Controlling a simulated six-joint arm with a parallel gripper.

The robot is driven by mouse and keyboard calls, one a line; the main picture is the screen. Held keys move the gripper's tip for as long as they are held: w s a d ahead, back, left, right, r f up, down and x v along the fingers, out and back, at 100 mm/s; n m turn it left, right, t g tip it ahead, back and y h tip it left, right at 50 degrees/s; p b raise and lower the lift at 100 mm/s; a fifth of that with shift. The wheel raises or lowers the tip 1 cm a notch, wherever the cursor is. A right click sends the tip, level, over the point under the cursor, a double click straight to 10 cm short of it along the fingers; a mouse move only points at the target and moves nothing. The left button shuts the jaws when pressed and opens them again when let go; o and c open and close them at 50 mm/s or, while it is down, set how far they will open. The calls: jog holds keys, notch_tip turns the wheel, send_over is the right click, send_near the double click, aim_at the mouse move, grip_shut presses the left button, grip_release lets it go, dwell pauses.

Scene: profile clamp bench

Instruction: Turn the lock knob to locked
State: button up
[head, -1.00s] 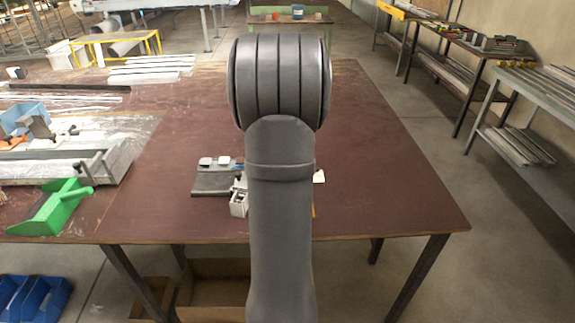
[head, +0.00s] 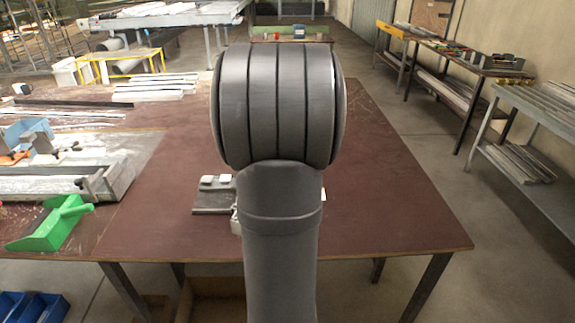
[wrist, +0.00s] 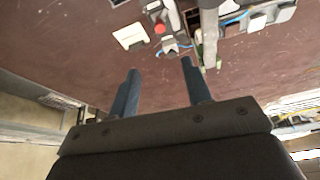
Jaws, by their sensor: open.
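My gripper (wrist: 160,66) shows in the wrist view with its two fingers apart and nothing between them. Just beyond the fingertips is a clamp fixture with a red round part (wrist: 160,28) and a small grey metal piece (wrist: 172,47). I cannot tell for sure which part is the lock knob. The fingers appear apart from the fixture. In the head view, my arm hides the gripper and most of the fixture; a dark plate (head: 210,202) with light pads shows left of the arm.
In the wrist view, a white piece (wrist: 130,36) lies left of the red part and a grey bar (wrist: 209,32) stands at right, near a blue cable (wrist: 236,18). In the head view, a green scoop (head: 52,228) lies at left. The table's right side (head: 400,205) is clear.

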jog(key=w+d+n+g+y, duration=0.1)
jog(key=w+d+n+g, duration=0.1)
jog(key=w+n+g, duration=0.45)
jog(key=shift+n+t, duration=0.25)
jog(key=shift+t, duration=0.7)
jog(key=f, duration=1.1)
jog(key=w+a+f, duration=0.1)
jog(key=f, duration=0.4)
jog(key=shift+f, duration=0.15)
grip_shut()
